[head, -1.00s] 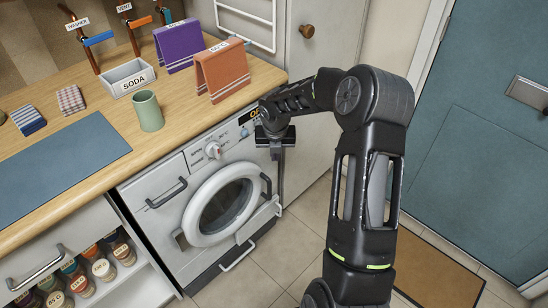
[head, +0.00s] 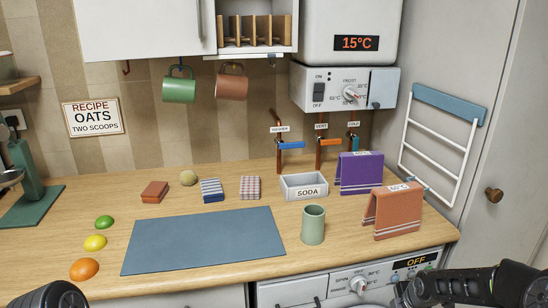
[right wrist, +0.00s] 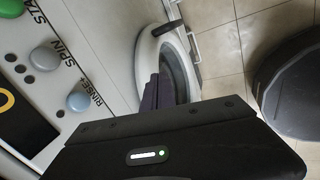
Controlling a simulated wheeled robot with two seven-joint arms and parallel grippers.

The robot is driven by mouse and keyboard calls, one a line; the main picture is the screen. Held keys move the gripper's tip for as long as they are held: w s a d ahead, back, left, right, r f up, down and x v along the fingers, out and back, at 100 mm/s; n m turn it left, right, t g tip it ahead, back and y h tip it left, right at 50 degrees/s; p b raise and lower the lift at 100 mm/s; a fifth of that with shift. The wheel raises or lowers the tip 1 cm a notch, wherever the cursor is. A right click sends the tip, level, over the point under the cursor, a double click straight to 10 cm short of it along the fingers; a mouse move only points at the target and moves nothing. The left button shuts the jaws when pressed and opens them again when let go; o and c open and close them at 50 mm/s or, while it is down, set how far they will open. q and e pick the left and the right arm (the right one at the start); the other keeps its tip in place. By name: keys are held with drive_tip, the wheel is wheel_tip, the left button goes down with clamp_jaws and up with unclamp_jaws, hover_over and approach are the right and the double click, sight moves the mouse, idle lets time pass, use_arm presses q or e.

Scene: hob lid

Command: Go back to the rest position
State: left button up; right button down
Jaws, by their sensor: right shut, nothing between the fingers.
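My right arm shows at the bottom right of the head view, in front of the washing machine (head: 319,290); its gripper is cut off there. In the right wrist view my right gripper (right wrist: 153,92) is shut and empty, its dark fingers pointing down in front of the machine's round door (right wrist: 150,50). The control panel (right wrist: 60,70) with its knobs and buttons is close on the left. A piece of my left arm shows at the bottom left of the head view. My left gripper is out of view.
The wooden worktop (head: 340,253) holds a blue mat (head: 203,241), a green cup (head: 313,225), a soda box (head: 304,187), purple (head: 358,173) and orange (head: 396,211) folded cloths, and fruit (head: 84,269). A white rail (head: 436,148) hangs at right. Tiled floor (right wrist: 222,45) shows beyond the machine.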

drive_tip(key=s+a+f+m+y, duration=0.1)
drive_tip(key=s+a+f+m, duration=0.2)
drive_tip(key=a+m, duration=0.3)
drive_tip(key=s+a+f+m+y+p, duration=0.1)
drive_tip(key=s+a+f+m, duration=0.25)
drive_tip(key=a, duration=0.35)
drive_tip(key=s+a+f+m+y, duration=0.1)
drive_tip(key=s+a+f+m, duration=0.2)
drive_tip(key=a+m, duration=0.35)
drive_tip(key=s+a+f+m+g, duration=0.1)
drive_tip(key=s+a+f, duration=0.1)
drive_tip(key=s+a, duration=0.4)
drive_tip(key=s+a+f+m+g+y+p, duration=0.1)
drive_tip(key=s+a, duration=0.5)
drive_tip(key=s, duration=0.6)
drive_tip(key=shift+s+a+f+m+g, duration=0.15)
drive_tip(key=shift+s+f+m+g, duration=0.4)
drive_tip(key=shift+g, duration=0.25)
drive_tip(key=shift+w+r, duration=0.1)
drive_tip(key=shift+w, duration=0.1)
